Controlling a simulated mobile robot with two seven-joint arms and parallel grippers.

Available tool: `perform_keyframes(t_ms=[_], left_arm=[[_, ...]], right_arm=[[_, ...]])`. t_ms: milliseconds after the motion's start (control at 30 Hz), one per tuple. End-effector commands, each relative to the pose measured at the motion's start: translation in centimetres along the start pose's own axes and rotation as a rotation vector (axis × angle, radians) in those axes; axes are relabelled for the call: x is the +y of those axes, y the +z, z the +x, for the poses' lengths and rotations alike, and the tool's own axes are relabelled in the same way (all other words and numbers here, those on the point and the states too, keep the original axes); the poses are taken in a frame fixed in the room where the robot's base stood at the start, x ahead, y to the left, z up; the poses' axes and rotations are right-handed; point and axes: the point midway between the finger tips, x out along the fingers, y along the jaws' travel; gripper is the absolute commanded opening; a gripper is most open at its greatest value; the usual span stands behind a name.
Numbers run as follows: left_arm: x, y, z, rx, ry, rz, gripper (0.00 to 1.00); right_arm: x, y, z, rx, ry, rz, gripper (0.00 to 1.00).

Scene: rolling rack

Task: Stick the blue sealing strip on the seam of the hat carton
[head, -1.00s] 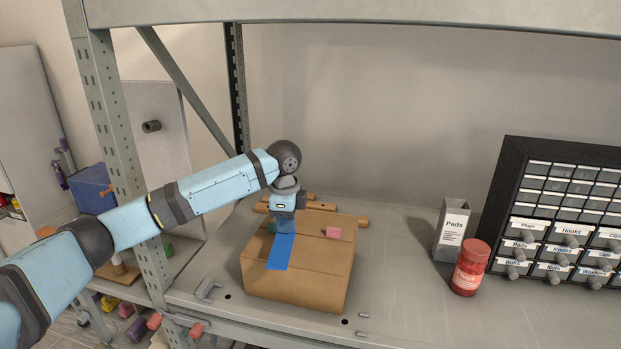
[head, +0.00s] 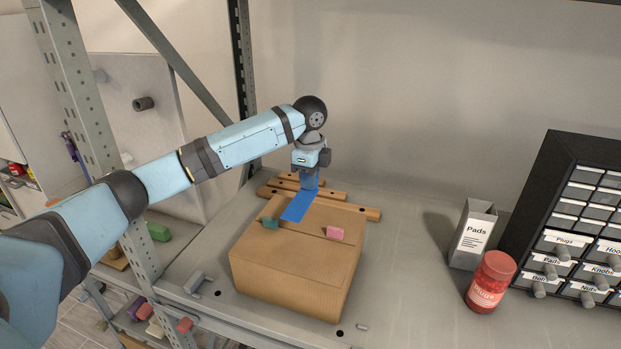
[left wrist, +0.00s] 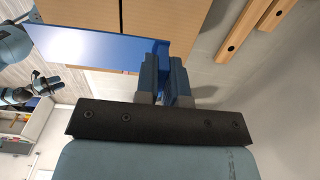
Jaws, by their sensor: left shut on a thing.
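The brown hat carton (head: 290,268) stands on the shelf, with a thin seam line across its top. My left gripper (head: 309,178) is above the carton's far edge, shut on one end of the blue sealing strip (head: 298,207). The strip slants down toward the camera over the far part of the top; I cannot tell whether its free end touches the carton. In the left wrist view the gripper (left wrist: 166,75) pinches the strip (left wrist: 95,50), and the carton (left wrist: 105,13) shows behind it.
A Pads box (head: 473,236), red jar (head: 490,282) and drawer cabinet (head: 575,225) stand right. A rack post (head: 75,110) is left.

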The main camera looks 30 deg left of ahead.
Motion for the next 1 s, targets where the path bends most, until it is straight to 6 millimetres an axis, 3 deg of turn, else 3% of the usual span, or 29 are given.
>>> perform_keyframes(t_ms=[700, 1000], left_arm=[[0.0, 0.0, 6.4, -0.001, 0.001, -0.001, 0.00], [0.0, 0.0, 8.0, 0.000, 0.000, 0.000, 0.00]], right_arm=[[0.6, -0.5, 0.2, 0.014, 0.002, -0.024, 0.43], [0.6, -0.3, 0.1, 0.010, 0.001, -0.023, 0.43]])
